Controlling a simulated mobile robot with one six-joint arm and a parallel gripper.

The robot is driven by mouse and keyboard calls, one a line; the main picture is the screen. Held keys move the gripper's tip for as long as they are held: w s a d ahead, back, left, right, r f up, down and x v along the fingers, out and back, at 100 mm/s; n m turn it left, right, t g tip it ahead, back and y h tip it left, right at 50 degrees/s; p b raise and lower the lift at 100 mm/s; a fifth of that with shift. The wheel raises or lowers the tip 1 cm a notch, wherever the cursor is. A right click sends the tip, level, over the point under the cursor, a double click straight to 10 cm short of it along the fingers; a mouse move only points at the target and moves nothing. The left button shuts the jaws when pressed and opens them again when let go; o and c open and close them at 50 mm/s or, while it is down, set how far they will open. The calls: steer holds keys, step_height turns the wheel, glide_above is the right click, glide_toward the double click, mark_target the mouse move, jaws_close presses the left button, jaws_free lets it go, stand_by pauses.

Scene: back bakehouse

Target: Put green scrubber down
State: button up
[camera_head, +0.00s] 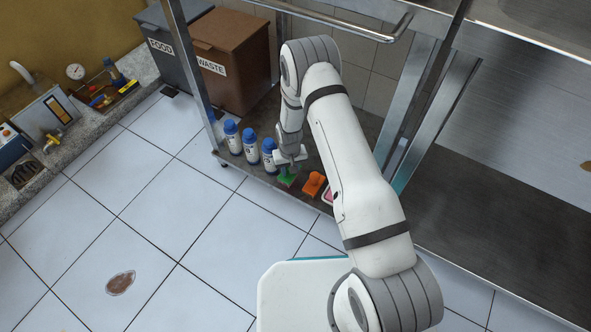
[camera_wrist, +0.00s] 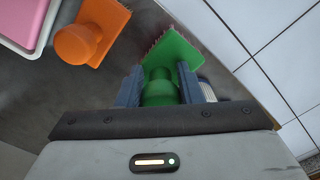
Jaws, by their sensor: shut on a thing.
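The green scrubber (camera_head: 287,180) is at my gripper's end, over the front edge area of the dark low shelf (camera_head: 265,114). In the wrist view the green scrubber (camera_wrist: 174,62) shows its flat head with bristles along one edge and its round knob. My gripper (camera_wrist: 162,92) is shut on the knob, with a blue finger on each side. The scrubber's underside is hidden, so I cannot tell whether it touches the shelf.
An orange scrubber (camera_head: 313,184) stands close to the right, and a pink thing in a white tray (camera_head: 327,195) lies beyond it. A brown waste bin (camera_head: 232,62) is behind. A brown spill (camera_head: 120,283) marks the tiled floor.

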steer(key=w+d, duration=0.1)
steer(key=w+d+b, duration=0.1)
steer(key=shift+w+f, duration=0.1)
steer(key=shift+w, duration=0.3)
steer(key=shift+s+a+f+b, duration=0.15)
steer(key=shift+f+b, duration=0.75)
steer(key=shift+f, duration=0.5)
steer(key=shift+f, duration=0.1)
steer(key=shift+f+b, duration=0.3)
steer(key=o, duration=0.9)
steer(key=shift+o, duration=0.2)
steer(key=shift+r, duration=0.2)
steer(key=r+p, duration=0.1)
steer(key=r, duration=0.1)
steer(key=r+p, duration=0.2)
steer(key=r, duration=0.1)
steer(key=r+p, duration=0.1)
steer(key=r, duration=0.2)
steer(key=shift+w+a+p, duration=0.2)
steer(key=shift+a+p, duration=0.1)
steer(key=shift+a, duration=0.1)
steer(key=shift+f, duration=0.1)
